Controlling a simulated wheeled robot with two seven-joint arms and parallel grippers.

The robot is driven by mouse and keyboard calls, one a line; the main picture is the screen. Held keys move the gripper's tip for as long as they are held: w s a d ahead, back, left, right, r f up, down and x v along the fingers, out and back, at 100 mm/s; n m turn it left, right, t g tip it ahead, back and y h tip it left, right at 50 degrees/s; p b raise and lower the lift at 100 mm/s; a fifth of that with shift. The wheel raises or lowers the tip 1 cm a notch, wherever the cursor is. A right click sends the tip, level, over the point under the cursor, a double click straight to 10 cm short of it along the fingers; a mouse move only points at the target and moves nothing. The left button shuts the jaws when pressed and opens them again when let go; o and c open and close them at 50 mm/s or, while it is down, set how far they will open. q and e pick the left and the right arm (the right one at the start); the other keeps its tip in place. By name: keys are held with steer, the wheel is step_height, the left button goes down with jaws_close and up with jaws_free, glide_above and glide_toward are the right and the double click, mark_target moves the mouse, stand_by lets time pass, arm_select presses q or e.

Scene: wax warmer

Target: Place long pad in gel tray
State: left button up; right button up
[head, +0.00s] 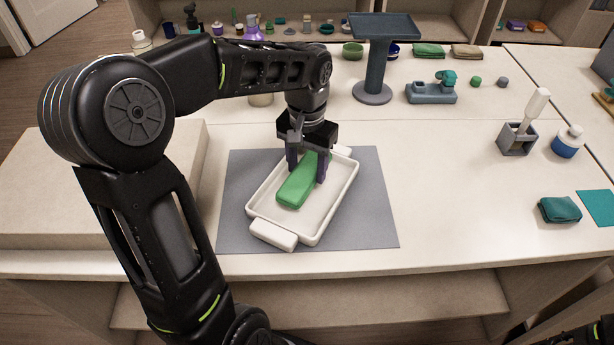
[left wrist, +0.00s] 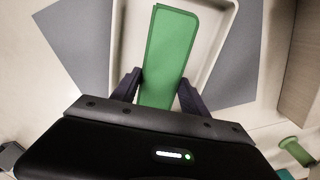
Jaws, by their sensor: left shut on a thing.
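The long pad (head: 297,184) is a flat green strip inside the white gel tray (head: 328,213). The tray has a handle block at each end and stands on a grey mat (head: 376,225). My left gripper (head: 307,170) points down over the far half of the tray, shut on the pad with one finger at each long side. In the left wrist view the pad (left wrist: 172,50) lies between the fingers, inside the tray wall (left wrist: 216,50). Whether the pad touches the tray floor is hard to tell. My right gripper does not show clearly.
A beige block (head: 60,200) stands left of the mat. A dark grey pedestal (head: 375,75) stands behind. A grey holder with a white-handled tool (head: 517,138), a blue jar (head: 567,142) and a folded teal cloth (head: 560,209) are at right.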

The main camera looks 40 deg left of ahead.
mark_target(307, 170)
arm_select(q)
steer(key=shift+f, duration=1.85)
steer(key=shift+f, duration=0.2)
steer(key=o, duration=1.5)
steer(key=shift+c, duration=0.2)
steer(key=shift+r, duration=0.1)
step_height(307, 170, up, 12)
steer(key=shift+r, duration=0.15)
